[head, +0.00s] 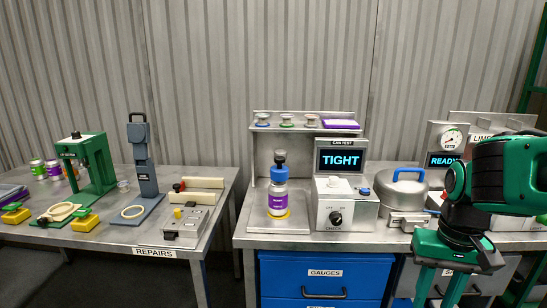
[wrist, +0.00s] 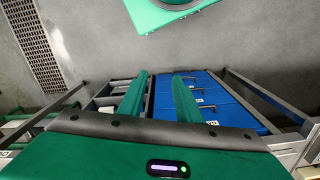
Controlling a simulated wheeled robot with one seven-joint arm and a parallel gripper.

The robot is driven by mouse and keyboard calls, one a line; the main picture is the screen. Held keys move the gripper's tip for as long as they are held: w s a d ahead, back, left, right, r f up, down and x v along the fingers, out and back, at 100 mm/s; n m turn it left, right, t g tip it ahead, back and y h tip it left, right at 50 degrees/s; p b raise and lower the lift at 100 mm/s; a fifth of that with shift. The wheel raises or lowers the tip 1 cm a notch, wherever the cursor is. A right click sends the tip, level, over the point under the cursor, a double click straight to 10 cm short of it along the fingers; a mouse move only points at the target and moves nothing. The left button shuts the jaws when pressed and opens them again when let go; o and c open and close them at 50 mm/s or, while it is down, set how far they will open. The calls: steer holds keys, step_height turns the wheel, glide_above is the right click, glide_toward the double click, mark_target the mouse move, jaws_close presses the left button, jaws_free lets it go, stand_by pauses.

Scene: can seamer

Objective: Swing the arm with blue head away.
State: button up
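The blue head (head: 279,173) sits on top of a purple-labelled can (head: 278,197) at the test station in the head view. A dark knob (head: 280,156) stands above the blue head. The arm that carries the head is hard to make out against the grey frame behind it. The can stands on a grey plate (head: 254,224). My gripper (head: 438,296) points down at the right, in front of the bench and well apart from the blue head. Its two green fingers are spread and empty, as the wrist view also shows (wrist: 159,85). The blue head is not in the wrist view.
The CAN TEST box (head: 340,157) reads TIGHT and stands right of the can. A domed silver pot (head: 401,192) is beside it. A shelf (head: 305,113) with several knobs is above. Blue drawers (head: 325,275) are below. The repairs table (head: 110,238) is left, past a narrow gap.

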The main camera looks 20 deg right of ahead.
steer(key=shift+o, duration=1.8)
steer(key=shift+s+r, duration=0.15)
steer(key=shift+r, duration=0.05)
steer(key=n+t+y, duration=0.1)
steer(key=n+t, duration=0.6)
steer(key=t, duration=1)
glide_toward(282, 162)
steer(key=w+f, duration=0.2)
steer(key=w, duration=0.3)
steer(key=shift+a+r+t, duration=0.15)
steer(key=shift+r+t, duration=0.4)
steer(key=shift+t, duration=0.05)
steer(key=w, duration=1)
steer(key=shift+w+a, duration=0.3)
steer(key=shift+a, duration=0.15)
steer(key=shift+c, duration=0.7)
